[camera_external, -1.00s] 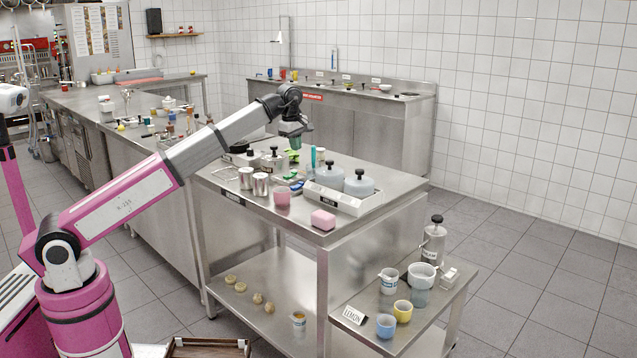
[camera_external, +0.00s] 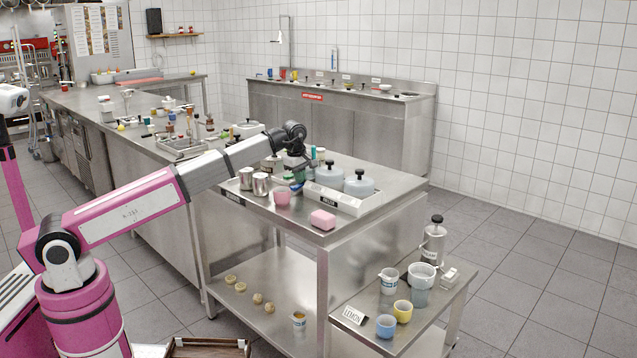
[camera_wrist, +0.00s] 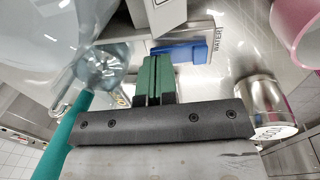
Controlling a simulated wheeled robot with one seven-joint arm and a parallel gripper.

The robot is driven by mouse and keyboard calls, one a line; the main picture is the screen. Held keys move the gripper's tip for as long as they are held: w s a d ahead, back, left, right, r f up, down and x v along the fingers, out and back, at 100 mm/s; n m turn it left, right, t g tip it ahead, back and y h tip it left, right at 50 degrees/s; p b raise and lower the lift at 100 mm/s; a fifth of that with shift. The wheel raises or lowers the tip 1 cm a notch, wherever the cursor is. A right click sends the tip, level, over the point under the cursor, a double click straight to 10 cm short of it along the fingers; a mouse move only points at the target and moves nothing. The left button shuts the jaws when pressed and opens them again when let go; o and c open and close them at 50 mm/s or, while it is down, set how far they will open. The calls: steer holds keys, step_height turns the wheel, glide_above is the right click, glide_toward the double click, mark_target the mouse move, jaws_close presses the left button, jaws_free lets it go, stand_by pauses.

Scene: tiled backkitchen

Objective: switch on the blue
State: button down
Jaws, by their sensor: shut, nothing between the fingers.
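In the wrist view my gripper (camera_wrist: 155,72), with green fingers, is shut and empty. Its fingertips are right next to the blue part, overlapping its left end in the picture. I cannot tell whether they touch it. In the external view the blue part (camera_external: 296,187) is small and partly hidden, and my gripper (camera_external: 297,178) is low over the table close to it.
A pink cup (camera_external: 282,197), metal cans (camera_external: 262,184) and a white tray (camera_external: 345,200) with lidded jars crowd the table. A teal rod (camera_wrist: 62,135) and a clear vessel (camera_wrist: 100,65) are close left in the wrist view.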

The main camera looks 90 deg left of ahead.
stand_by(0.3)
steer(key=shift+w+a+f, duration=0.1)
steer(key=shift+a+f, duration=0.05)
steer(key=shift+f, duration=0.15)
steer(key=shift+s+d+r, duration=0.3)
steer(key=shift+s+d, duration=0.25)
steer(key=shift+d, duration=0.05)
stand_by(0.3)
step_height(320, 180, up, 14)
steer(key=w+a, duration=0.1)
steer(key=shift+w+a, duration=0.2)
